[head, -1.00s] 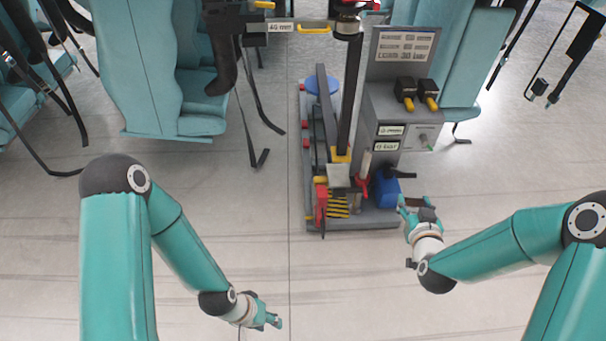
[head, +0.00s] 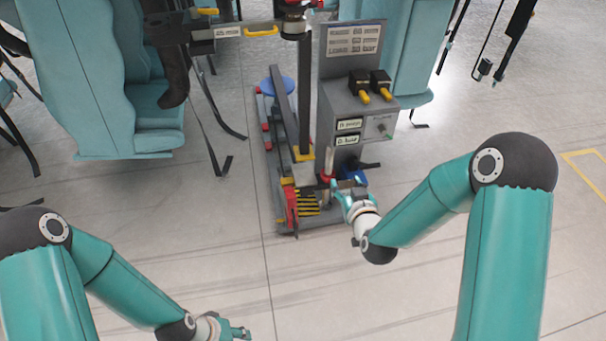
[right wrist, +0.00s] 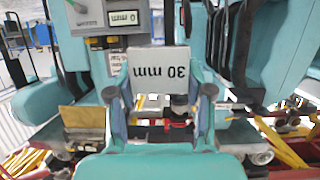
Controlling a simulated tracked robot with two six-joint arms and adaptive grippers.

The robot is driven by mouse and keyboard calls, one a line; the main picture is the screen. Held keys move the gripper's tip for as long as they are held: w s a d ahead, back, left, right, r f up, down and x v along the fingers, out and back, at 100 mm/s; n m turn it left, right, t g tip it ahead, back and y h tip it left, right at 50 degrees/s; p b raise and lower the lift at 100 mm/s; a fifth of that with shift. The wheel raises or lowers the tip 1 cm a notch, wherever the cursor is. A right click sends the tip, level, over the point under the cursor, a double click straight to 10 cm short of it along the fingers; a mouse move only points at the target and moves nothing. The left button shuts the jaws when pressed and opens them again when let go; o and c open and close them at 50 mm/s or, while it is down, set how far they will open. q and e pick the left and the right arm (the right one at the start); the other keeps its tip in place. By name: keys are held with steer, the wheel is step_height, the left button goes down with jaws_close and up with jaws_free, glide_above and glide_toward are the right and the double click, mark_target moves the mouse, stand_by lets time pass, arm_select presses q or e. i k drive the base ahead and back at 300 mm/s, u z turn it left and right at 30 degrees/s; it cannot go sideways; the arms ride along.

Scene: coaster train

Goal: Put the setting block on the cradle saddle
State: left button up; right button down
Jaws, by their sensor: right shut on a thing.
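The setting block (right wrist: 158,68) is a pale block marked "30 mm", upside down in the right wrist view. My right gripper (right wrist: 160,96) is shut on it, one finger on each side. In the head view my right gripper (head: 347,193) is at the front right of the stand's base, and the block is hard to make out there. A small grey block-like part (head: 302,173), perhaps the cradle saddle, sits at the foot of the dark post, left of the gripper. My left gripper (head: 238,332) is low at the bottom edge, away from the stand; its finger opening is unclear.
The stand has a grey control box (head: 362,115) with yellow-tipped knobs, a red part (head: 290,210) and a blue part (head: 354,174) near my right gripper. Teal seats (head: 145,100) with hanging straps flank it. The floor (head: 300,280) in front is clear.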

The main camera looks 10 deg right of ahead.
mark_target(304, 173)
steer(key=z, duration=0.05)
steer(key=i, duration=1)
steer(key=u, duration=0.05)
